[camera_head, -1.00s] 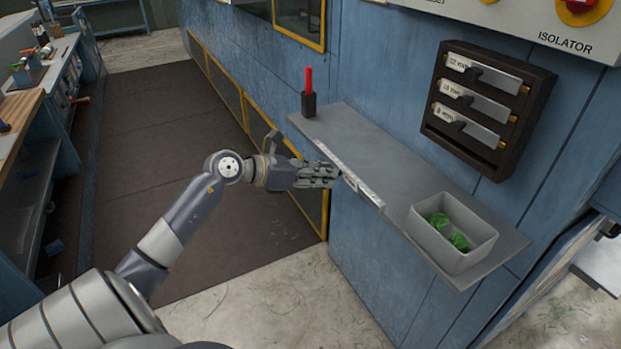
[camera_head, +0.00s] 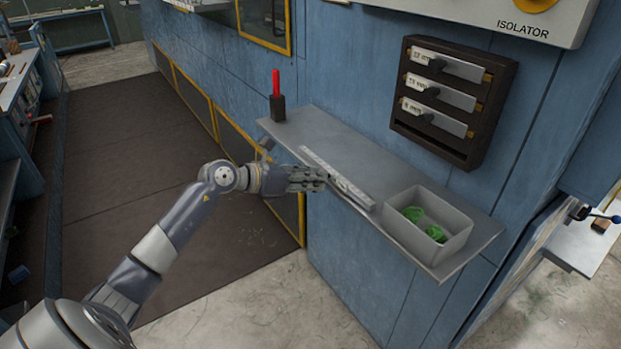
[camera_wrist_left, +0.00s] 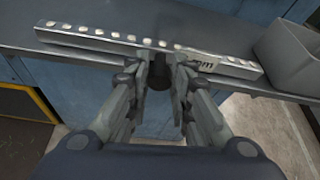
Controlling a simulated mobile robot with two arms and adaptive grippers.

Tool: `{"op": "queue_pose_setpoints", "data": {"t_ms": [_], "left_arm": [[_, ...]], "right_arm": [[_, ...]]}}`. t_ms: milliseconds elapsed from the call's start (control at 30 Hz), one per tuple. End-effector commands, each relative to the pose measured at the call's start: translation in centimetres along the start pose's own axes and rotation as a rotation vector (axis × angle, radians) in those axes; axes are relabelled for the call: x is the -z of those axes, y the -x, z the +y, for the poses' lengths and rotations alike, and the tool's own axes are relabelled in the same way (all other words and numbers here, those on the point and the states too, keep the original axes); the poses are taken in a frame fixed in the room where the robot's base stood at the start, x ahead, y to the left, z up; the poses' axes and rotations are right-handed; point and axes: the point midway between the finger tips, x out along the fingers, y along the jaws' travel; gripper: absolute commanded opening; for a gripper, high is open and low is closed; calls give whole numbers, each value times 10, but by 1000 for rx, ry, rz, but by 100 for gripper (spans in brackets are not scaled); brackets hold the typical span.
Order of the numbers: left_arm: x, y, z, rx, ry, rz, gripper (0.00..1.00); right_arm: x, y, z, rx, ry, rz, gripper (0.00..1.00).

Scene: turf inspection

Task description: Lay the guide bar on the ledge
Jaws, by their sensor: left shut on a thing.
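The guide bar (camera_head: 357,193) is a long pale metal bar with a row of small round marks along its top. It lies lengthwise along the front edge of the grey ledge (camera_head: 345,140), appearing just inside that edge in the head view. I cannot tell whether it touches the ledge. My left gripper (camera_head: 318,179) comes from the front of the ledge and is shut on the bar near its middle. In the left wrist view the bar (camera_wrist_left: 100,40) crosses in front of my fingertips (camera_wrist_left: 163,68), with dark lettering on its right part. My right gripper is not in view.
A grey bin (camera_head: 452,243) with green pieces stands at the ledge's right end, close to the bar's end. A red stick in a dark holder (camera_head: 278,107) stands at the left end. A dark rack (camera_head: 398,124) hangs on the wall. The ledge's back middle is clear.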

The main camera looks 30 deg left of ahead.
Motion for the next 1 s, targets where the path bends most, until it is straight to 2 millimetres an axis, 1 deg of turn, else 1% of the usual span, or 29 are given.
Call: {"op": "queue_pose_setpoints", "data": {"t_ms": [1000], "left_arm": [[-1,-2,0,0,0,-4,0]], "right_arm": [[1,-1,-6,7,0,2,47]]}}
